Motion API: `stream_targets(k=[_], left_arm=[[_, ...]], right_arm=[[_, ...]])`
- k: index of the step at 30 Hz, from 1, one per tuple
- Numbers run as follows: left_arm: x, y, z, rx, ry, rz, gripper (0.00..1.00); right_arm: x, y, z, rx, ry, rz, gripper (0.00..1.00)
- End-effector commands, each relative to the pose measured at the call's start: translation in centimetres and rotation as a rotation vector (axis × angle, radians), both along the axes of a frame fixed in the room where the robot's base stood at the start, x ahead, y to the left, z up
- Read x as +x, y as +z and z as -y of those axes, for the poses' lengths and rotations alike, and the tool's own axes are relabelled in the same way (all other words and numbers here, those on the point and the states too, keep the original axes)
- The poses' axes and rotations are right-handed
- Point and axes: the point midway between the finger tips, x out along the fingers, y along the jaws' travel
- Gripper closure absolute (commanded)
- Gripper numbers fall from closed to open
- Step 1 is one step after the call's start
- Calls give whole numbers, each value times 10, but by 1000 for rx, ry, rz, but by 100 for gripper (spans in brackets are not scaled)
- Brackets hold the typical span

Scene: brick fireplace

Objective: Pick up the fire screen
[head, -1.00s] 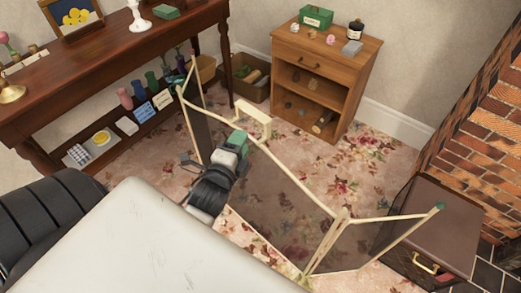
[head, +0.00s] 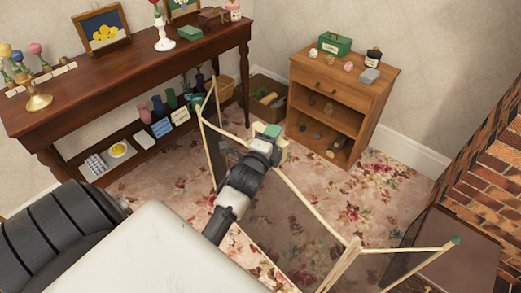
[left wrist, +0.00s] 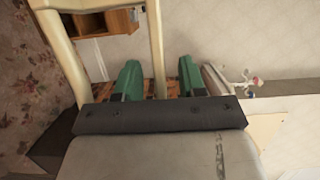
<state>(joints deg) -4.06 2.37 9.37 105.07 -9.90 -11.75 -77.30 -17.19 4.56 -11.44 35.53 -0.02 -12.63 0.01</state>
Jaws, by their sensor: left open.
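The fire screen (head: 285,220) is a folding screen with a thin cream frame and dark see-through mesh. It stands upright on the floral carpet, with side panels angled from a wide middle panel. My left gripper (head: 268,131) is at the top edge of the middle panel, over the place of the cream handle, which it mostly hides. In the left wrist view, the green fingers of the left gripper (left wrist: 158,76) are apart, with a cream bar of the screen (left wrist: 155,40) between them. I cannot tell whether they touch it. My right gripper is not in view.
A dark wooden console table (head: 130,72) with ornaments stands behind at left. A small wooden cabinet (head: 345,75) stands behind the screen. Carpet shows between the screen and cabinet.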

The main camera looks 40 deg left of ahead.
Motion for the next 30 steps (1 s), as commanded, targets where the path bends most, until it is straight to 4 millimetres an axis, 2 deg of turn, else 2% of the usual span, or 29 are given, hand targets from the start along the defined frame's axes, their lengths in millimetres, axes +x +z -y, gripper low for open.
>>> stream_targets(k=[4,12,30], left_arm=[[0,0,0,0,0,0,61],[-1,0,0,0,0,0,100],[-1,0,0,0,0,-1,100]], right_arm=[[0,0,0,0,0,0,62],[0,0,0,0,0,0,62],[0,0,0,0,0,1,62]])
